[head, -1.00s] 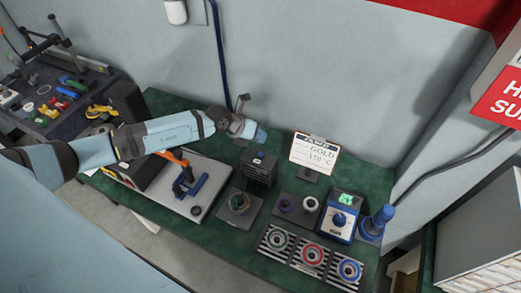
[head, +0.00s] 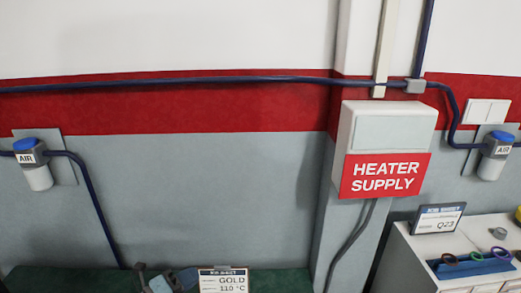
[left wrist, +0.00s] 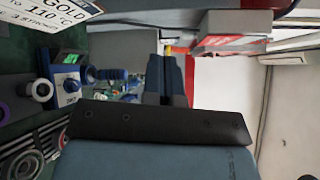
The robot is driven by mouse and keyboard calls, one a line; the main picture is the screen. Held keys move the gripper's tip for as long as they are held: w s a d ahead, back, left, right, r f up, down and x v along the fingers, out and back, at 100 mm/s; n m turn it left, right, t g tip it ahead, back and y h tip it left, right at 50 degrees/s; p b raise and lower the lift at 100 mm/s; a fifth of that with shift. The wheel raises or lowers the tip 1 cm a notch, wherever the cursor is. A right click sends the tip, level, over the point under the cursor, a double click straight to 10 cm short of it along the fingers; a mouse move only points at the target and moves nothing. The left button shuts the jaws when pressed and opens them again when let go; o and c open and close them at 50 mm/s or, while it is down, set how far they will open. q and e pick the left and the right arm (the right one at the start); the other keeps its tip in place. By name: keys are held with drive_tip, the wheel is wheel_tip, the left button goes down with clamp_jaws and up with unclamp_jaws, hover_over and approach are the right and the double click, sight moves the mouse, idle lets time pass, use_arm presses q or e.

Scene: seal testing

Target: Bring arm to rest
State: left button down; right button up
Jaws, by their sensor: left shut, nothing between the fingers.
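My left gripper (head: 183,280) shows at the bottom edge of the head view, just left of the GOLD 110 °C sign (head: 222,281), with most of the arm out of the picture. In the left wrist view, the dark fingers of the left gripper (left wrist: 168,62) are together with nothing between them. The GOLD sign (left wrist: 62,14) also shows there at the upper left. The gripper appears clear of the bench things. My right gripper is not in view.
The left wrist view shows a blue device with a green display (left wrist: 66,84), a white ring (left wrist: 42,90) and slotted holders (left wrist: 22,146). In the head view, a heater supply box (head: 388,130) is on the wall and a white cabinet (head: 408,266) stands right, bearing a blue tray (head: 475,266).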

use_arm(q)
drive_tip(key=s+a+r+n+t+y, duration=0.15)
drive_tip(key=s+a+n+y, duration=0.25)
drive_tip(key=n+y, duration=0.5)
drive_tip(key=s+a+r+n+t+y, duration=0.15)
drive_tip(key=s+a+n+y, duration=0.3)
drive_tip(key=n, duration=0.75)
drive_tip(key=s+f+n+g+h, duration=0.1)
drive_tip(key=s+f+n+g, duration=0.2)
drive_tip(key=s, duration=0.4)
drive_tip(key=s+f+n+g, duration=0.1)
drive_tip(key=s+f+g, duration=0.1)
drive_tip(key=s+g, duration=0.4)
drive_tip(key=s+f+n+g+h, duration=0.1)
drive_tip(key=s+f+n+g, duration=0.2)
drive_tip(key=s, duration=0.5)
drive_tip(key=w+d+f+t+h, duration=0.1)
drive_tip(key=w+d+f+t, duration=0.2)
drive_tip(key=f, duration=0.4)
drive_tip(key=w+d+f+t+h, duration=0.1)
drive_tip(key=w+d+f+t, duration=0.2)
drive_tip(key=f, duration=0.4)
drive_tip(key=shift+d+f+m+t, duration=0.15)
drive_tip(key=shift+f+m+t, duration=0.1)
drive_tip(key=shift+m+t, duration=0.2)
drive_tip(key=shift+s+h, duration=0.1)
drive_tip(key=shift+h, duration=0.15)
